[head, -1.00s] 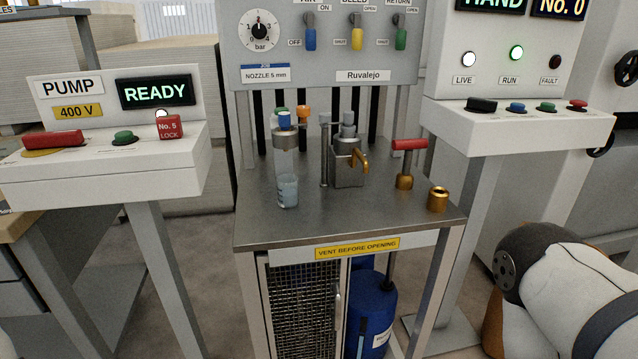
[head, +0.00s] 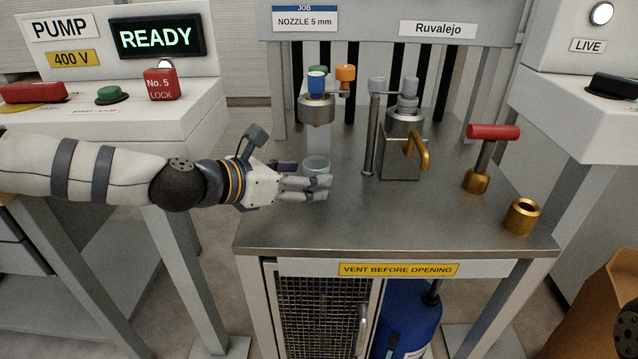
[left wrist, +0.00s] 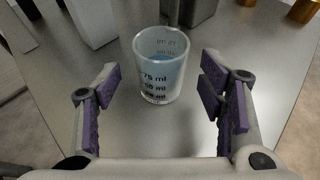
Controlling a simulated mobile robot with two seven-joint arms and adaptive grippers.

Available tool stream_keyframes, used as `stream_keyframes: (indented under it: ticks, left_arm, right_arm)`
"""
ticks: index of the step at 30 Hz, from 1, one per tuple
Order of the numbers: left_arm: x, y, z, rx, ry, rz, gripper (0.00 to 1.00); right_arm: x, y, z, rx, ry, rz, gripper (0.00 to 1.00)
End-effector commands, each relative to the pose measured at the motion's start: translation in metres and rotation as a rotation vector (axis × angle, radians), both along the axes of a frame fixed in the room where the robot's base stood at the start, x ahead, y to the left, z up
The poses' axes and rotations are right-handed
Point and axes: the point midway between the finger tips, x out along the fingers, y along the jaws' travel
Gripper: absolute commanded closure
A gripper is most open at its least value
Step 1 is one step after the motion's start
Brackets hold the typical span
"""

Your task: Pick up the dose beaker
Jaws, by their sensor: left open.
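The dose beaker (head: 316,165) is a small clear cup with pale blue liquid, upright on the steel table (head: 300,232). In the head view my left gripper (head: 306,180) reaches in from the left and its fingers hide the beaker's lower part. In the left wrist view the beaker (left wrist: 161,66) shows its dark volume marks and stands ahead, between the lines of the two purple-padded fingers. My left gripper (left wrist: 160,108) is open and empty, and the pads look apart from the beaker. My right gripper is not in view.
Behind the beaker is a dispenser with a blue cap (head: 317,84) and a brass tip. To the right stand a metal block with a brass lever (head: 416,150), a red T-handle tool (head: 493,132) and a brass ring (head: 522,216). The table's front is clear.

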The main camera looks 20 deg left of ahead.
Motion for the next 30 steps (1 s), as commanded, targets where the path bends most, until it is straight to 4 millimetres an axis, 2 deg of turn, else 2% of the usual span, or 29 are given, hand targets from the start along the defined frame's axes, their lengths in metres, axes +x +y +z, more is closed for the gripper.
stream_keyframes:
  ticks: [1,6,12,13,20,22,23,30]
  left_arm:
    - [0.008,-0.006,-0.007,0.004,0.004,-0.004,0.37]
    - [0.028,-0.016,-0.015,0.003,0.003,-0.002,0.37]
    - [0.029,-0.017,-0.013,0.002,0.000,-0.002,0.37]
    - [0.029,-0.017,-0.013,0.002,0.000,-0.002,0.39]
    - [0.029,-0.017,-0.014,0.002,0.000,-0.002,0.91]
    - [0.029,-0.017,-0.013,0.002,0.000,-0.002,0.92]
    - [0.029,-0.017,-0.013,0.002,0.000,-0.002,0.96]
    - [0.029,-0.018,-0.009,0.003,-0.002,-0.002,0.96]
  right_arm:
    - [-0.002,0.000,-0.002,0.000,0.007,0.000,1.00]
    - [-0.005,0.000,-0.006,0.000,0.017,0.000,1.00]
    - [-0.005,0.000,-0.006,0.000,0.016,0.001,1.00]
    - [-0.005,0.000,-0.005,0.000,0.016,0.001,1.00]
    - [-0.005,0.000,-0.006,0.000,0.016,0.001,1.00]
    - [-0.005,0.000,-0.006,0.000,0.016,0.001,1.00]
    - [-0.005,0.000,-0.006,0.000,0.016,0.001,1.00]
    - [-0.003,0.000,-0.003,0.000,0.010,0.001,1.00]
